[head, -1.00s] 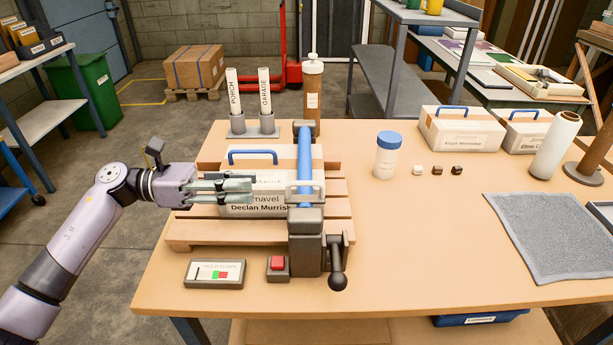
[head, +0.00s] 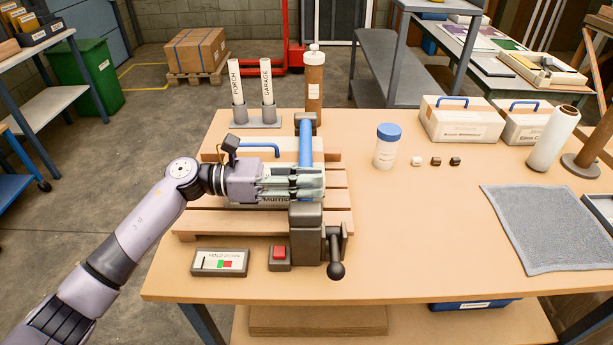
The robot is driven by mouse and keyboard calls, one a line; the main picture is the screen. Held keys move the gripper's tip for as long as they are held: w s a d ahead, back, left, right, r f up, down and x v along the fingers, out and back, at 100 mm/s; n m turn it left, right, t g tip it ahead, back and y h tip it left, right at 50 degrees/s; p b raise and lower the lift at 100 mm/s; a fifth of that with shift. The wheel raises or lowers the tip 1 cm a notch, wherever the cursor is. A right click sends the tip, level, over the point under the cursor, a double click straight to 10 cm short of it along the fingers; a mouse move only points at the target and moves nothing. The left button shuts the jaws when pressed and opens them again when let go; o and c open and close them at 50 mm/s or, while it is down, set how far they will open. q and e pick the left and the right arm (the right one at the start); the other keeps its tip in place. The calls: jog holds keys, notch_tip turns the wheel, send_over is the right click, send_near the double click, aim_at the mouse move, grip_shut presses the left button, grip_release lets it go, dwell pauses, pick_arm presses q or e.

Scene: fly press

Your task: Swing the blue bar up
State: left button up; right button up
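The blue bar (head: 305,145) lies down across a white box (head: 233,199) with a blue handle, running from a dark bracket at the back to a dark clamp block (head: 306,232) at the front. My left gripper (head: 322,183) reaches in from the left, over the box, with its fingertips at the near part of the bar. The fingers hide that part of the bar and most of the box's label. Whether they are open, shut or touching the bar is not clear. My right gripper is not in view.
The box rests on a wooden pallet (head: 195,221). A lever with a black ball (head: 336,270) stands right of the clamp block. A red button (head: 279,253) and a gauge panel (head: 219,262) lie in front. Two label tubes and a brown bottle (head: 314,82) stand behind.

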pick_arm(q)
grip_shut()
dwell(0.7)
